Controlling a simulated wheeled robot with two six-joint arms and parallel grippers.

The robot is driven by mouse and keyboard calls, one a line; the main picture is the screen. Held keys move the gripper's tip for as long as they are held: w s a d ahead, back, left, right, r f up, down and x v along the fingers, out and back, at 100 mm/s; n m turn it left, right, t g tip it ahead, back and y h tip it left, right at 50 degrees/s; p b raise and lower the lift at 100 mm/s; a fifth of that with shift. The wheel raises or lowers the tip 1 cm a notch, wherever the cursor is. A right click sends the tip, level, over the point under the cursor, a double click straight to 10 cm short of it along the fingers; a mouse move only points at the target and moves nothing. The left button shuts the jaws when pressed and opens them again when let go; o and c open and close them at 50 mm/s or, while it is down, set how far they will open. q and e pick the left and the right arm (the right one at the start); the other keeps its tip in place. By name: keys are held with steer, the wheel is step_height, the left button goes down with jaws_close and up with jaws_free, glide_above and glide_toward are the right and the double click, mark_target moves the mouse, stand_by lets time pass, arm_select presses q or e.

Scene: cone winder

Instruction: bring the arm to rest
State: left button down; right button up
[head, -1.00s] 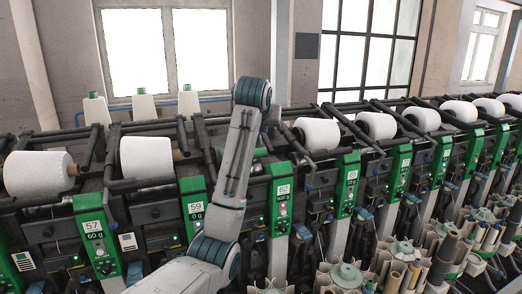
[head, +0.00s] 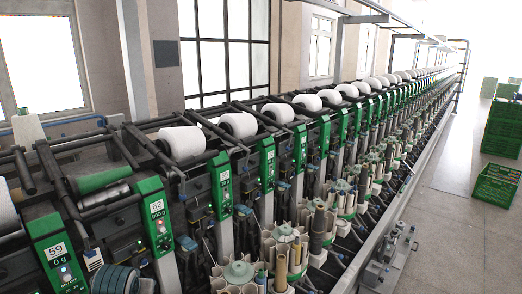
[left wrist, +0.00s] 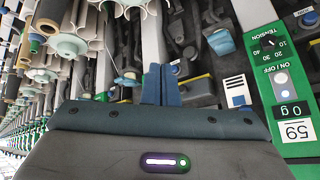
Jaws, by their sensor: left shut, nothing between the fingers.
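My left gripper (left wrist: 161,84) shows in the left wrist view with its two blue fingers together and nothing between them. It is in front of the winder's lower part, beside the green panel marked 59 (left wrist: 285,95). In the head view only a rounded joint of my left arm (head: 115,279) shows at the bottom left edge, in front of the machine between panel 59 (head: 58,255) and panel 62 (head: 157,222). The left fingers are outside the head view. My right gripper is in neither view.
The cone winder (head: 222,190) runs in a long row to the far right, with white yarn cones (head: 238,125) on top. Green crates (head: 497,183) stand at right on open floor (head: 450,235).

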arm_select(q)
steer(key=s+d+f+m+g+h, duration=0.15)
steer(key=s+f, duration=0.25)
steer(key=s, duration=0.7)
steer(key=s+d+f+g, duration=0.15)
steer(key=s+f, duration=0.25)
steer(key=s, duration=0.7)
steer(key=s+d+f+m, duration=0.15)
steer(key=s+f, duration=0.35)
steer(key=s, duration=0.6)
step_height(320, 180, down, 38)
steer(key=a+f+n+g+b, duration=0.1)
steer(key=a+g+b, duration=0.1)
steer(key=b, duration=0.6)
steer(key=s+f+b, duration=0.3)
steer(key=s+f, duration=0.6)
steer(key=f, duration=0.3)
steer(key=s+a+f+b, duration=0.1)
steer(key=s+f+b, duration=0.2)
steer(key=s+f, duration=0.6)
step_height(320, 180, down, 4)
steer(key=shift+s+a+r+n+g, duration=0.2)
steer(key=shift+a+n+g, duration=0.1)
steer(key=shift+g, duration=0.1)
